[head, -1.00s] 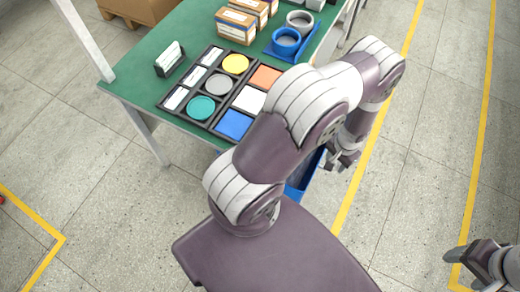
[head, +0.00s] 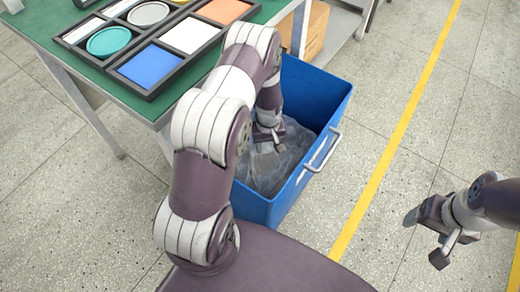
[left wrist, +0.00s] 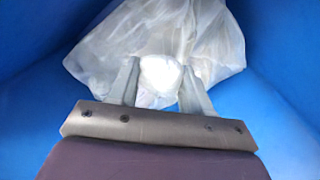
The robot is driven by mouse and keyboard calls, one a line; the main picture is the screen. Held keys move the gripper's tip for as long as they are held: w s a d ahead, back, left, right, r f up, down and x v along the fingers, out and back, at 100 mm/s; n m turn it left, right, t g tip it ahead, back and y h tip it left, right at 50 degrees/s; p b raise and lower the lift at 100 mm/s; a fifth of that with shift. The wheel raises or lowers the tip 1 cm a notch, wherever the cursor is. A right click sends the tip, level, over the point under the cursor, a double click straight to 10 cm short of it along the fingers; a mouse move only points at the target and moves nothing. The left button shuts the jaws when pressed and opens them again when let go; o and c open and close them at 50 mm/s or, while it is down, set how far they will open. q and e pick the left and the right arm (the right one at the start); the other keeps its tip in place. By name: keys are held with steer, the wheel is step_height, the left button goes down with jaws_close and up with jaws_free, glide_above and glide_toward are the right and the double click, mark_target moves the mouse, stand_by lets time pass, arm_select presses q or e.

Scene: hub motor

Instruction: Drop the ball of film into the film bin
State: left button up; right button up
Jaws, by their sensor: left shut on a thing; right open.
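The film bin (head: 252,205) is a blue open box with a metal handle, standing on the floor beside the table; crumpled clear film (head: 280,165) lies inside. My left gripper (head: 268,143) reaches down inside the bin. In the left wrist view my left gripper (left wrist: 160,85) is shut on the whitish ball of film (left wrist: 161,72), between its two fingers. Loose film (left wrist: 210,40) shows just behind the ball, and blue bin walls (left wrist: 275,105) surround it. I cannot tell whether the ball touches the loose film. My right gripper (head: 424,238) is open and empty over the floor.
The green table (head: 38,32) at upper left carries a black tray (head: 150,93) with coloured squares and round dishes. A cardboard box (head: 316,30) stands behind the bin. Open floor with a yellow line (head: 396,135) lies to the right.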

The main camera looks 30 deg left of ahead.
mark_target(267, 166)
arm_select(q)
step_height(267, 166, down, 10)
steer(key=b, duration=0.4)
steer(key=shift+f, duration=0.1)
steer(key=o, duration=1)
